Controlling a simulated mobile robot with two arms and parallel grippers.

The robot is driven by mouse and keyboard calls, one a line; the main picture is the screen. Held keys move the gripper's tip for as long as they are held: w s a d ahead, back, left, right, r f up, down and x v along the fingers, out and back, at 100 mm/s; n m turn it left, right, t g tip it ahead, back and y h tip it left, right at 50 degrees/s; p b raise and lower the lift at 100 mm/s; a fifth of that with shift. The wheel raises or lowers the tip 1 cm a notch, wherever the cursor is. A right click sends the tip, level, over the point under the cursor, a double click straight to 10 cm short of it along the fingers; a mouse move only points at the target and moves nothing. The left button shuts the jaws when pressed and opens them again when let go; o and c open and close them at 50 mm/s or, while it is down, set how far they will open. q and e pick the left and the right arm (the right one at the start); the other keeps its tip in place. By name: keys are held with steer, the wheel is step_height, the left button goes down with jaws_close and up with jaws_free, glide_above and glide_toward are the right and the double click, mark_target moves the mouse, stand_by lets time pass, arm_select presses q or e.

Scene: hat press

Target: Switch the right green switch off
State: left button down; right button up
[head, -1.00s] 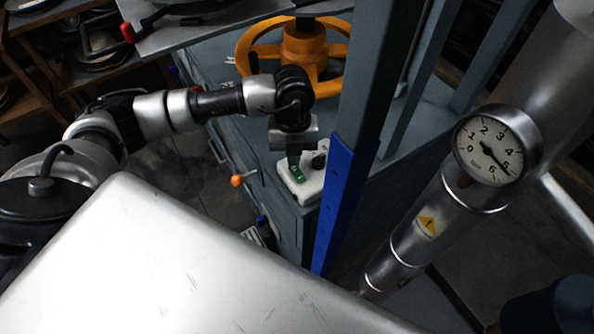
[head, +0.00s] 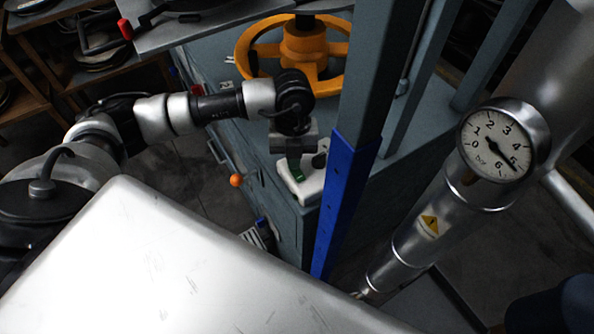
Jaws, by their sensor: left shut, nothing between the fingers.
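A white switch box (head: 309,186) sits on the corner of the grey-blue press cabinet, left of the blue post. A dark knob (head: 319,160) is on the box, right of the gripper. The switch position is not clear. My right gripper is not in view.
A blue post (head: 342,200) stands close right of the switch box. An orange handwheel (head: 300,45) is behind my left arm. An orange ball-ended lever (head: 236,180) sticks out at left. A metal column with a gauge (head: 502,142) stands at right.

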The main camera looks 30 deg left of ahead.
arm_select(q)
steer(key=shift+f+b, duration=0.35)
steer(key=shift+f, duration=0.15)
steer(key=shift+r, duration=0.1)
steer(key=shift+r+p, duration=2.6)
steer(key=shift+r, duration=0.9)
steer(key=shift+f, duration=0.1)
